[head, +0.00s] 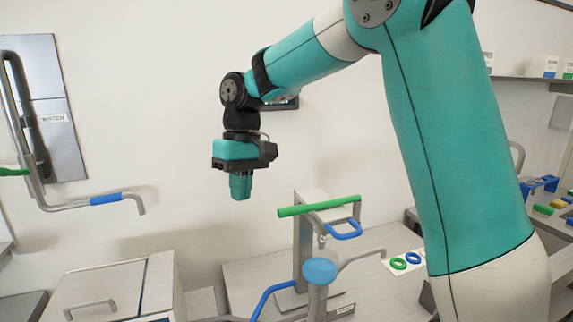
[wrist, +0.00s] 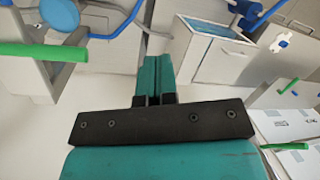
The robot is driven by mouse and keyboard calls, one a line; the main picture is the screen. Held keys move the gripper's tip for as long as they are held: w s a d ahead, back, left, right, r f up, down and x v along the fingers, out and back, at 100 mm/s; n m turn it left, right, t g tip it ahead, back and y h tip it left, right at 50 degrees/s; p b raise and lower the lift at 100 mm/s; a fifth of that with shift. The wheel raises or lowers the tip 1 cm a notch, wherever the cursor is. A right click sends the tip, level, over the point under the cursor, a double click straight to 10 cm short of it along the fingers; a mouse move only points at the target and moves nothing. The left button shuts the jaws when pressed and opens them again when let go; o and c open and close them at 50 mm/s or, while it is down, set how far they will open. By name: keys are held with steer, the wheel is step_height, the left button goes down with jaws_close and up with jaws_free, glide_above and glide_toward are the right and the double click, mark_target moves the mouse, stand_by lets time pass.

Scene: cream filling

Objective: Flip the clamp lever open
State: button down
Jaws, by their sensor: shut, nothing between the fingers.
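My gripper (head: 240,188) hangs fingers down in the air, left of and above a metal stand (head: 302,245). Its two teal fingers are together and empty, as the wrist view (wrist: 152,80) also shows. The stand carries a green bar (head: 300,210) across its top and a blue looped handle (head: 345,231) at its right. A blue curved lever (head: 268,297) is low at the stand's front left. I cannot tell which of these handles is the clamp lever. The green bar (wrist: 45,51) is at the left of the wrist view. My gripper touches none of them.
A round blue cap (head: 320,270) tops a post in front of the stand. A bent pipe with a blue sleeve (head: 106,198) is at left, above a metal box (head: 105,285). Green and blue rings (head: 413,258) lie at right. Space around my gripper is clear.

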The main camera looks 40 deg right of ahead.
steer(key=w+d+r+m+g+p, duration=0.1)
steer(key=w+d+r+m+p, duration=0.15)
steer(key=w+d, duration=0.4)
steer(key=w+d+r+m+g+p, duration=0.1)
steer(key=w+d+m+p, duration=0.2)
steer(key=d, duration=0.7)
steer(key=s+r+b+x, duration=0.1)
steer(key=s+b+x, duration=0.1)
steer(key=b+x, duration=1)
steer(key=shift+s+a+n+h, duration=0.2)
steer(key=shift+a+n+h, duration=0.2)
steer(key=shift+n, duration=0.05)
